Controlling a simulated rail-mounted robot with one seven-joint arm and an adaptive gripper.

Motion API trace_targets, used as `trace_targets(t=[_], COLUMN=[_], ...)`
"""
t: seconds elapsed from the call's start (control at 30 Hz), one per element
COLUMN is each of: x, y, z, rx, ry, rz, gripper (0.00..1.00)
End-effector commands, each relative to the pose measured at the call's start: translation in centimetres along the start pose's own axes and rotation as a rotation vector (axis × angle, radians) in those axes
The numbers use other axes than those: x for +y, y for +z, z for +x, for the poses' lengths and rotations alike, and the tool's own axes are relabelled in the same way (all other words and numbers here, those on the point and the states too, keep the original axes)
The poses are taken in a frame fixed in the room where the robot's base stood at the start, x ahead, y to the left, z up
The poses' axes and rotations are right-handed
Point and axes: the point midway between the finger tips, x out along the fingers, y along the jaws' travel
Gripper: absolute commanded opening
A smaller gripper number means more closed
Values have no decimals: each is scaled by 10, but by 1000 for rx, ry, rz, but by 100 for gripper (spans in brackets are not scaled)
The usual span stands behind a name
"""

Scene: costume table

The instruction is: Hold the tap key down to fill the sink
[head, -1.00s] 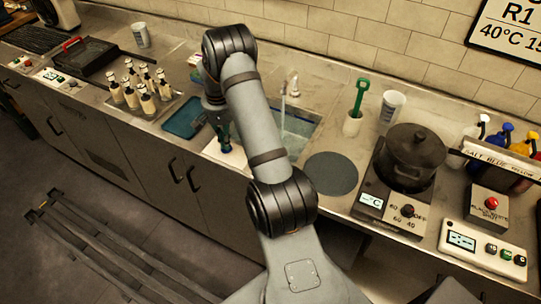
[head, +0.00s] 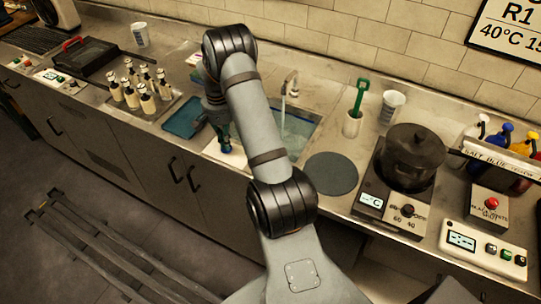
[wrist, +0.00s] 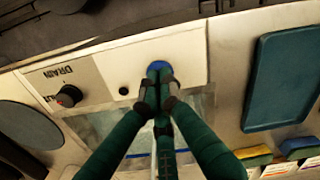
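The tap key, a blue round button (wrist: 159,67), sits on a white panel (wrist: 185,62) at the sink's front edge. My gripper (wrist: 160,98) has its dark green fingers drawn together, with the tips at the key and partly covering it. They look shut with nothing between them; how far the key is pressed is hidden. In the head view my gripper (head: 226,140) points down at the panel. The tap (head: 291,83) stands behind the sink (head: 301,127), with a thin pale stream below its spout. Bluish water shows in the sink, partly hidden by my arm.
A red-marked knob (wrist: 68,95) labelled DRAIN and a small black button (wrist: 123,91) share the panel. A blue tray (head: 186,118) lies left of the sink. A grey round mat (head: 331,173) and a pot (head: 411,155) on a hotplate stand right.

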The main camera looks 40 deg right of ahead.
Motion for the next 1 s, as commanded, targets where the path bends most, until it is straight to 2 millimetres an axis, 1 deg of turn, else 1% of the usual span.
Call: trace_targets(t=[0.13, 0.23, 0.5, 0.6, 1.0], x=[0, 0, 0, 0, 0], y=[1, 0, 0, 0, 0], z=[-1, -7, -42, -50, -50], rx=[-2, -1, 0, 0, 0], ry=[1, 1, 0, 0, 0], rz=[0, 1, 1, 0, 0], gripper=[0, 0, 0, 0, 0])
